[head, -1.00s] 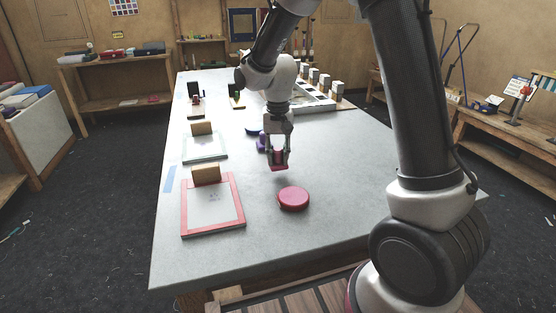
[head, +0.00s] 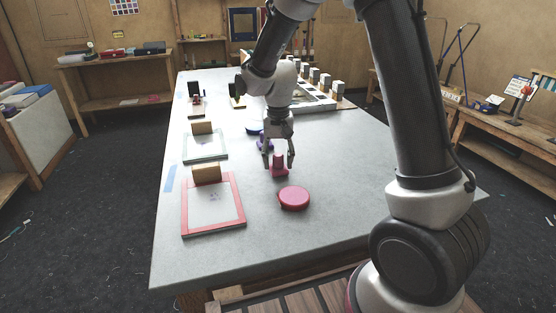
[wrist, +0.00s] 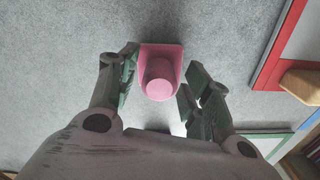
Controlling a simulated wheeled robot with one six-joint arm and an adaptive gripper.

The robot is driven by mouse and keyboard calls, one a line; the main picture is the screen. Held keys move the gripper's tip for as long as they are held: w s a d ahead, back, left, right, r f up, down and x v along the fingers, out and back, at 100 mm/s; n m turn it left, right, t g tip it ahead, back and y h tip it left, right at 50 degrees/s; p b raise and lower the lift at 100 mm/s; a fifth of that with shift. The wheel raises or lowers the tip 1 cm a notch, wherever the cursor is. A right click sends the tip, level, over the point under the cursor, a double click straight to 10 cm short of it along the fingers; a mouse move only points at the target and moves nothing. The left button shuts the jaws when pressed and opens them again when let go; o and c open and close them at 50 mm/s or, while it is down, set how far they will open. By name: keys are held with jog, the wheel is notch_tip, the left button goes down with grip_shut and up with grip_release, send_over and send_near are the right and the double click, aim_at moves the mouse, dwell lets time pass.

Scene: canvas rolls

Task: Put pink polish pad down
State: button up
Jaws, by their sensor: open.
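The pink polish pad (head: 279,169), a flat base with an upright knob, stands on the grey table (head: 340,190). In the wrist view the pink pad (wrist: 160,75) shows its knob between the finger ends, with clear gaps on both sides. My gripper (head: 279,160) is open around and just above the knob; its fingers also show apart in the wrist view (wrist: 158,85). A round pink-red disc (head: 294,198) lies on the table just in front of the pad, to its right.
A pink-framed panel (head: 240,205) with a tan block (head: 206,174) lies to the left. A green-framed panel (head: 205,158) lies behind it. A purple item (head: 262,143) stands behind my gripper. The table's right side is clear.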

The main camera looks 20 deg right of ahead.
aim_at(278, 154)
notch_tip(278, 154, up, 11)
jog(key=s+d+r+n+t, duration=0.1)
jog(key=s+d+r+t, duration=0.1)
jog(key=s+d+r, duration=0.85)
jog(key=s+d+f+n+t, duration=0.1)
jog(key=s+d, duration=0.1)
jog(key=s, duration=0.5)
jog(key=s+d+f+n+t, duration=0.1)
jog(key=s+d, duration=0.1)
jog(key=s, duration=0.6)
jog(key=shift+s+d+f, duration=0.2)
jog(key=shift+s+f, duration=0.1)
jog(key=shift+f, duration=0.05)
